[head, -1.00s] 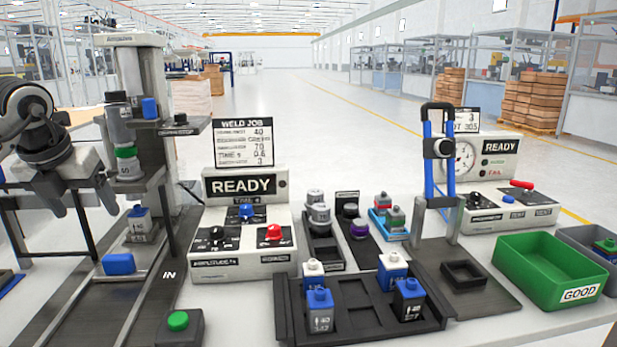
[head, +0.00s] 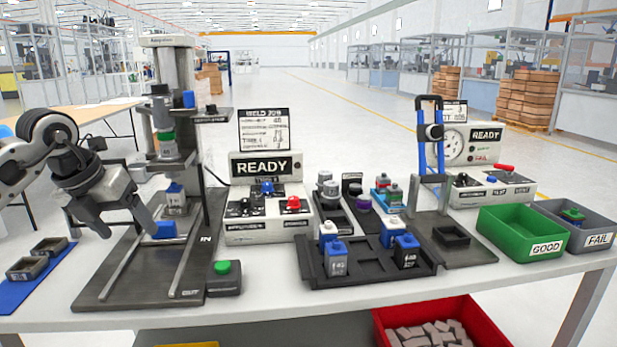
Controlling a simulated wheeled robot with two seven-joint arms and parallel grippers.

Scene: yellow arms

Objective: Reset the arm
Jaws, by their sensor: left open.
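My left gripper (head: 127,222) is at the left of the head view, pointing down with its two fingers spread apart. It hovers over the left part of the welding press base (head: 120,285), beside the blue block (head: 164,230) on the rails. Its right finger partly overlaps the view close to that block, and I cannot tell whether they touch. Nothing shows between the fingers. My right gripper is not in view.
The press column (head: 176,75) stands behind the gripper. A blue mat (head: 30,278) with small dark trays lies at left. A green button box (head: 223,279), control box (head: 268,228), black fixture tray (head: 375,263) and green GOOD bin (head: 520,228) spread rightward.

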